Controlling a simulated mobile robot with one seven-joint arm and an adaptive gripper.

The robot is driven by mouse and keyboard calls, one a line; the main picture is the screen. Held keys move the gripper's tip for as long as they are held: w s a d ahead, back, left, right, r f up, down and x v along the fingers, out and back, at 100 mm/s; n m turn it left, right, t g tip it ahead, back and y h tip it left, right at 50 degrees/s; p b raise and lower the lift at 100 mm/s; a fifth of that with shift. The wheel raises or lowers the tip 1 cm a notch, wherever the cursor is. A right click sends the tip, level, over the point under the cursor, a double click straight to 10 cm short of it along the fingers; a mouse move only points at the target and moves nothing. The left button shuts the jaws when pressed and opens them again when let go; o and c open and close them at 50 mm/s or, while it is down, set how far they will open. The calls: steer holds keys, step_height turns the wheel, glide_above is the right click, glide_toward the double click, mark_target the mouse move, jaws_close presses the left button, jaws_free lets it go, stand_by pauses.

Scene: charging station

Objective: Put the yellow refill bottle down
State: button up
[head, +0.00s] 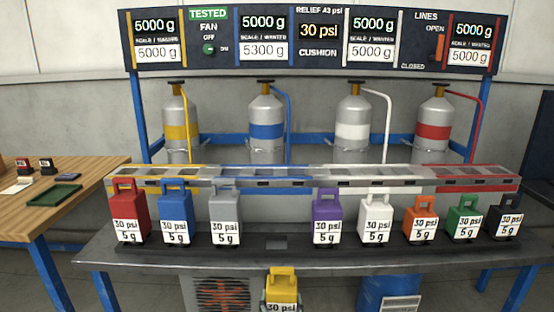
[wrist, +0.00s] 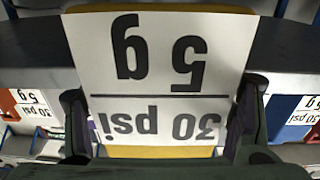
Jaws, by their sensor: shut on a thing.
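The yellow refill bottle (head: 281,280) shows at the bottom middle of the head view, upright, in front of the bench's front edge. Its label reads 30 psi, though its lower part is cut off by the frame. In the wrist view the yellow bottle (wrist: 160,60) fills the middle, its label upside down and reading 5 g and 30 psi. My gripper (wrist: 162,110) has a dark finger on each side of the bottle and is shut on it. A bare gap with a small socket (head: 276,241) lies in the bottle row, between the grey and purple bottles.
Red (head: 129,212), blue (head: 175,213), grey (head: 224,212), purple (head: 327,214), white (head: 376,215) and other bottles stand along the dark rack. A rail (head: 310,177) runs behind them. A wooden table (head: 85,200) is at left; a blue drum (head: 388,290) is under the bench.

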steer(key=s+f, duration=0.5)
steer(key=f, duration=0.3)
steer(key=s+a+f, duration=0.1)
steer(key=s+f, duration=0.3)
steer(key=f, duration=0.5)
steer(key=shift+s+a+y+b, duration=0.25)
steer(key=shift+s+y+b, duration=0.05)
steer(key=shift+s+b, duration=0.1)
